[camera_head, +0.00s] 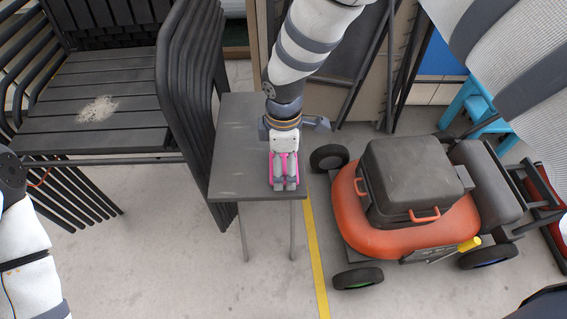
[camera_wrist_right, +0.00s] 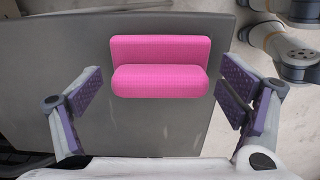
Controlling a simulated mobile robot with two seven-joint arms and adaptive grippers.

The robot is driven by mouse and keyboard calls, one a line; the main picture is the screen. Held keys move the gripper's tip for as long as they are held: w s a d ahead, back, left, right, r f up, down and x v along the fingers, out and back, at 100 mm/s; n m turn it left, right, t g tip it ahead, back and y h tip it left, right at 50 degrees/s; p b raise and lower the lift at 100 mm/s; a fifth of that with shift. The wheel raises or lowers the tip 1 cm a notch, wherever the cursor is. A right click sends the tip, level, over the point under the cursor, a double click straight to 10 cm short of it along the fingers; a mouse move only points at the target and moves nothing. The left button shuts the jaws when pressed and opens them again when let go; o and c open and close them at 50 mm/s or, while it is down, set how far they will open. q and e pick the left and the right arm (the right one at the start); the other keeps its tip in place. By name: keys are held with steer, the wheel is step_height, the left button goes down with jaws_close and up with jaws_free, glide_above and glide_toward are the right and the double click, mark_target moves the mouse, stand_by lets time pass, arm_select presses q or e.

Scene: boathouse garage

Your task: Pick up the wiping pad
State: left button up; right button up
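The wiping pad is a bright pink block with a raised, rounded bar along it. It lies on a small grey table (camera_head: 232,160), near the table's front right part. In the right wrist view the pad (camera_wrist_right: 160,68) shows whole, with the grey tabletop (camera_wrist_right: 110,125) around it. My right gripper (camera_head: 285,172) is over the pad in the head view and hides most of it; only pink edges show. In the right wrist view its two purple-padded fingers are wide apart, one on each side of the pad, with gaps. My left arm shows at the left edge; its gripper is out of view.
Stacked dark slatted chairs (camera_head: 100,90) stand close to the table's left side. An orange lawn mower (camera_head: 365,225) stands to its right. A yellow floor line (camera_head: 316,260) runs between. Bare concrete floor lies in front. A blue stool (camera_head: 475,105) is at the back right.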

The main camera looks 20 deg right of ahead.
steer(key=shift+s, duration=0.1)
steer(key=c, duration=0.8)
arm_select(q)
steer(key=shift+s, duration=0.1)
arm_select(e)
steer(key=shift+c, duration=0.3)
steer(key=shift+f, duration=0.15)
steer(key=shift+r, duration=0.4)
steer(key=shift+c, duration=0.7)
steer(key=r, duration=0.3)
steer(key=shift+s+a+r+p, duration=0.1)
steer(key=shift+a+r+p, duration=0.2)
steer(key=shift+r+p, duration=0.1)
arm_select(q)
steer(key=shift+t, duration=0.7)
steer(key=w+r+p, duration=0.2)
steer(key=w+r, duration=0.1)
steer(key=shift+w+r, duration=0.3)
steer(key=shift+w, duration=0.1)
arm_select(e)
steer(key=s+a+r, duration=0.8)
steer(key=s+a, duration=0.1)
steer(key=shift+s+a+r, duration=0.2)
steer(key=shift+s+r, duration=0.05)
steer(key=shift+r, duration=0.15)
